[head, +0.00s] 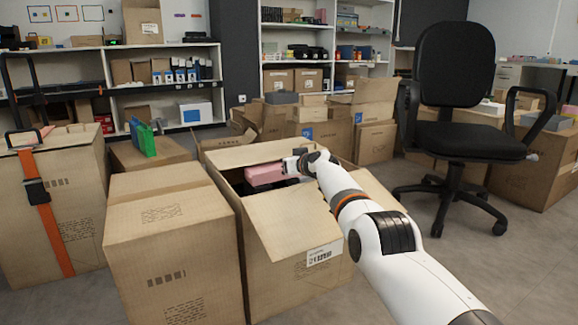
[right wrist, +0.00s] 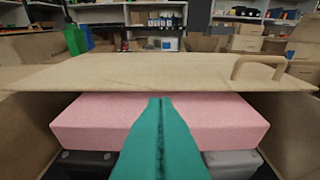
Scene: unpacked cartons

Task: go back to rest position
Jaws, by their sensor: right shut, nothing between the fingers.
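My right gripper (head: 290,165) reaches over the open carton (head: 228,158) in the middle of the head view. In the right wrist view its teal fingers (right wrist: 160,103) are closed together with nothing between them. A pink box (head: 264,174) lies inside the carton, beside and below the gripper. It also shows in the right wrist view (right wrist: 90,125), behind the fingers, on top of dark and grey items. I cannot tell whether the fingers touch it. My left gripper is not in view.
A closed carton (head: 168,235) stands left of the open one, whose front flap (head: 295,222) hangs outward. A carton with an orange strap (head: 50,210) is at far left. A black office chair (head: 455,130) stands at right. More cartons (head: 375,140) and shelves fill the back.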

